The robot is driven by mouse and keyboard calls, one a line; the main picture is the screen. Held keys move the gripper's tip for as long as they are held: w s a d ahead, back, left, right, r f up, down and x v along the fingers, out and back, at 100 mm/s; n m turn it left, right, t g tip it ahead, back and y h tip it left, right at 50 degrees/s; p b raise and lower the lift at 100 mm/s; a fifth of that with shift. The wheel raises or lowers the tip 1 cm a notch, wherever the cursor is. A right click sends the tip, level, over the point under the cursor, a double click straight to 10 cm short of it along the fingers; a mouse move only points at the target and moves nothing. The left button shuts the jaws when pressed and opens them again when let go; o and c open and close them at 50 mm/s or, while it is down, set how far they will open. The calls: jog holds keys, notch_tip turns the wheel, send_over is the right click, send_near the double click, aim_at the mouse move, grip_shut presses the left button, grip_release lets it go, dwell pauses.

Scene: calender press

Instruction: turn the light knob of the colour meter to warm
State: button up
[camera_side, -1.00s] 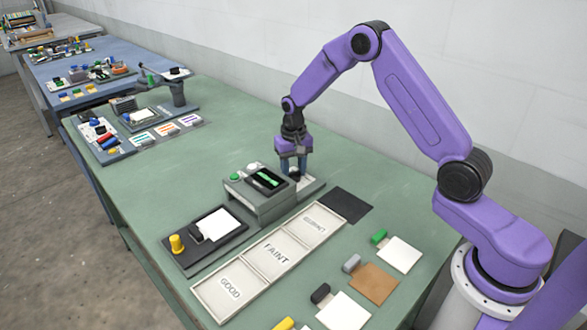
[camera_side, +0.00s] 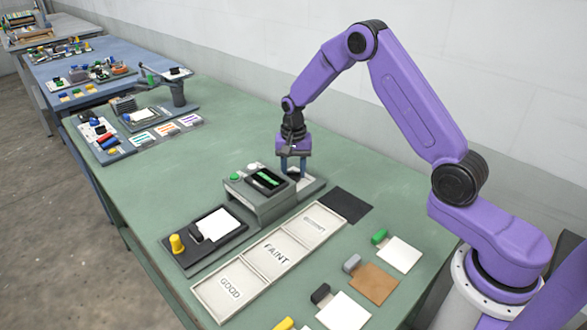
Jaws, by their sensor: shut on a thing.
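The colour meter (camera_side: 262,205) is a grey box in the middle of the green table, with a dark screen showing a green bar (camera_side: 268,179). A green button (camera_side: 235,177) and a white button (camera_side: 253,168) are on its top left. My gripper (camera_side: 293,172) points down at the meter's far right end, above its grey base plate. Its fingers are shut on the light knob, which they mostly hide. I cannot tell which setting the knob points to.
In front of the meter lie a dark plate (camera_side: 182,257) with a yellow knob (camera_side: 177,243) and a pale three-part tray (camera_side: 233,294) with printed labels. A dark pad (camera_side: 345,205) and several handled sample cards (camera_side: 398,254) are at the right.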

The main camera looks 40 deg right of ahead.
aim_at(294, 172)
jog(key=o, duration=1.1)
notch_tip(294, 172, up, 18)
jog(key=shift+f, duration=0.25)
